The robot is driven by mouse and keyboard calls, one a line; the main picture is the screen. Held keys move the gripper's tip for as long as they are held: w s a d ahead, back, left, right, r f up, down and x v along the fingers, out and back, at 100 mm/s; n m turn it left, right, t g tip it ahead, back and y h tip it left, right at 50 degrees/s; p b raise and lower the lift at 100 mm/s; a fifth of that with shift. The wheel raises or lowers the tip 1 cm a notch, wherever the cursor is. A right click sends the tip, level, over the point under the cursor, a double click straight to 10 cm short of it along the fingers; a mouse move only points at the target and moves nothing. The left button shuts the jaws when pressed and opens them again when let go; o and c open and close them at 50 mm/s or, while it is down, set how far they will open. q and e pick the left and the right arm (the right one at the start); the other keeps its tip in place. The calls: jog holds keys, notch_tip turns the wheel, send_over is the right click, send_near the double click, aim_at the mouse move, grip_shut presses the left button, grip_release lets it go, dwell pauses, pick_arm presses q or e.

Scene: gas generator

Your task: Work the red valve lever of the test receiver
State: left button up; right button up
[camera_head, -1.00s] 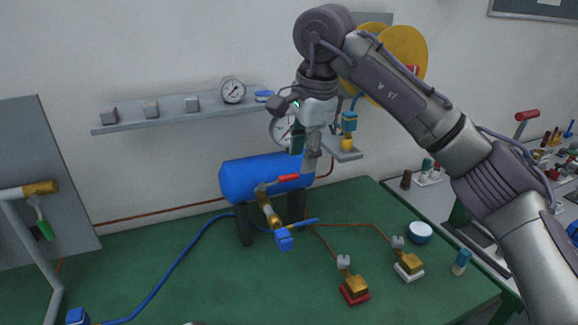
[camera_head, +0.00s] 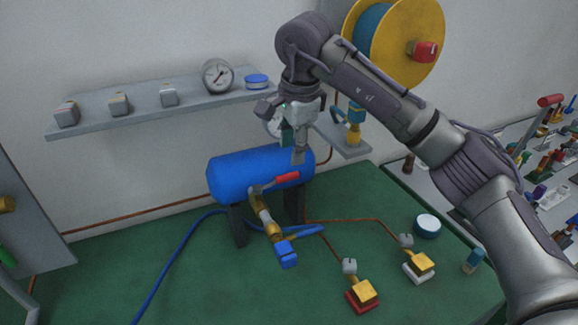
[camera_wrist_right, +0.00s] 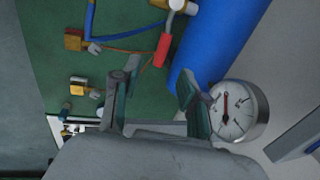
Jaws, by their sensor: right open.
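The blue test receiver (camera_head: 238,176) is a horizontal tank on dark legs on the green bench. Its red valve lever (camera_head: 286,178) sits at its front, above a brass valve (camera_head: 264,212) with a blue end fitting. My right gripper (camera_head: 299,158) hangs pointing down, just above the tank's right end and above the lever. In the right wrist view the gripper (camera_wrist_right: 150,105) shows its two fingers apart with nothing between them. There the red lever (camera_wrist_right: 162,50) lies beyond the fingertips, apart from them, beside the blue tank (camera_wrist_right: 215,45).
A dial gauge (camera_wrist_right: 238,111) stands close beside one finger in the wrist view. A wall shelf (camera_head: 150,102) carries several grey blocks and a gauge (camera_head: 217,76). A yellow reel (camera_head: 400,40) hangs behind my arm. Brass fittings (camera_head: 362,293) and a blue hose (camera_head: 170,262) lie on the bench.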

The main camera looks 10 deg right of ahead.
aim_at(289, 175)
jog(key=f, duration=0.2)
jog(key=w+f+p, duration=0.1)
jog(key=f, duration=0.3)
jog(key=shift+w+a+f, duration=0.1)
jog(key=shift+w, duration=0.2)
jog(key=shift+f, duration=0.55)
jog(key=shift+w+f, duration=0.1)
jog(key=shift+w, duration=0.05)
jog(key=shift+c, duration=0.5)
pick_arm(q)
jog(key=shift+w+d+r, duration=0.1)
jog(key=shift+w+r, duration=0.8)
jog(key=shift+r, duration=0.1)
pick_arm(e)
grip_shut()
